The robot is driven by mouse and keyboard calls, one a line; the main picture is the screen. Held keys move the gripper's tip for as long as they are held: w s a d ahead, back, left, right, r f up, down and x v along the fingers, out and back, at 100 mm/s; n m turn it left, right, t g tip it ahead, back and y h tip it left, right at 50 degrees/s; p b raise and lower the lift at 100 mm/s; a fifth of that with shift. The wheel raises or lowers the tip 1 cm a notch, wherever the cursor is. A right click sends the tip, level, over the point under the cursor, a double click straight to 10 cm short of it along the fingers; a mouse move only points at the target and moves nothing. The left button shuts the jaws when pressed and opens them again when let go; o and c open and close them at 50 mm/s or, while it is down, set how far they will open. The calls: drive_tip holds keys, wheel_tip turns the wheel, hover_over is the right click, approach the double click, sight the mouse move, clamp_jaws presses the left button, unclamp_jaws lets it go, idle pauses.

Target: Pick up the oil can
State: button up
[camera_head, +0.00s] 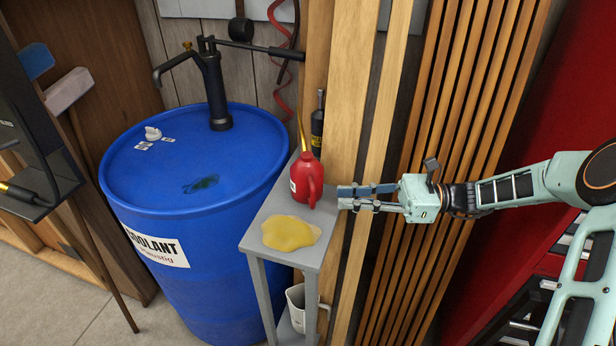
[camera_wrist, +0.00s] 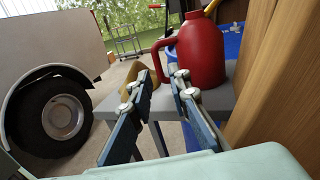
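The oil can (camera_head: 306,180) is red with a handle and a long brass-coloured spout. It stands upright on a small grey table (camera_head: 262,215), near the table's back right. In the wrist view the red oil can (camera_wrist: 198,52) is just beyond my fingertips, slightly right of centre. My gripper (camera_head: 340,197) reaches in from the right at the table's right edge, beside the can's handle side. It also shows in the wrist view (camera_wrist: 165,80). Its fingers are apart with nothing between them. A small gap seems to lie between fingertips and can.
A yellow cloth or puddle (camera_head: 290,233) lies at the table's front. A dark bottle (camera_head: 318,125) stands behind the can. A blue coolant drum (camera_head: 130,180) with a pump is left of the table. Wooden slats (camera_head: 455,120) rise behind my arm. A white jug (camera_head: 297,305) sits below.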

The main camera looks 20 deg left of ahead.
sight(313, 194)
drive_tip(key=x, duration=0.8)
drive_tip(key=shift+s+r, duration=0.2)
clamp_jaws()
